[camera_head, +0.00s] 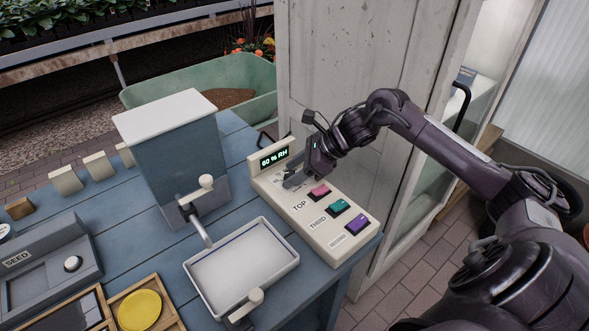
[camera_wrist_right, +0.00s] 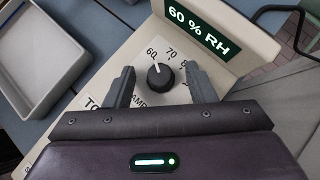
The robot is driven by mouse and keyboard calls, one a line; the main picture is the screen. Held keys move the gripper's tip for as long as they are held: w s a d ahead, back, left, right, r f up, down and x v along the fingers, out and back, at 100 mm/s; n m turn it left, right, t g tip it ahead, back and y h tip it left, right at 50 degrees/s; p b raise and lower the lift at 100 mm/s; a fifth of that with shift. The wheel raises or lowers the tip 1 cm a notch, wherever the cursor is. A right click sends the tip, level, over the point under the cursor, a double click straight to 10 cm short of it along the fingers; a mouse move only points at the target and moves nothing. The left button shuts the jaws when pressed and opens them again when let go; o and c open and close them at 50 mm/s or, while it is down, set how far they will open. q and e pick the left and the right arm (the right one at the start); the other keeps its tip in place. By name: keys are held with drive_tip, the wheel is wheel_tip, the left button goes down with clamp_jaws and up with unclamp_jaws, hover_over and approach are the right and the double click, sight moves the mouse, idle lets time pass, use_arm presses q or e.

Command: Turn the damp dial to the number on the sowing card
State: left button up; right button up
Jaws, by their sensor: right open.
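The damp dial (camera_wrist_right: 160,76) is a small black knob with a white pointer aimed at the 60 mark; 70 and a partly hidden further number follow to its right. It sits on the cream control panel (camera_head: 336,243), whose green display (camera_head: 274,157) reads 60 % RH. My right gripper (camera_head: 291,181) is over the panel's upper end and largely hides the dial in the head view. In the wrist view its two fingers are open on either side of the dial, with gaps showing. I cannot identify a sowing card. My left gripper is not in view.
Pink (camera_head: 319,192), teal (camera_head: 340,207) and purple (camera_head: 356,224) buttons line the panel below my right gripper. A white tray (camera_head: 215,292) and a grey-blue dispenser box (camera_head: 180,150) stand left of it. A whitish door (camera_head: 350,60) stands behind.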

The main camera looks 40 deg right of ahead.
drive_tip(key=c, duration=0.9)
drive_tip(key=shift+c, duration=0.2)
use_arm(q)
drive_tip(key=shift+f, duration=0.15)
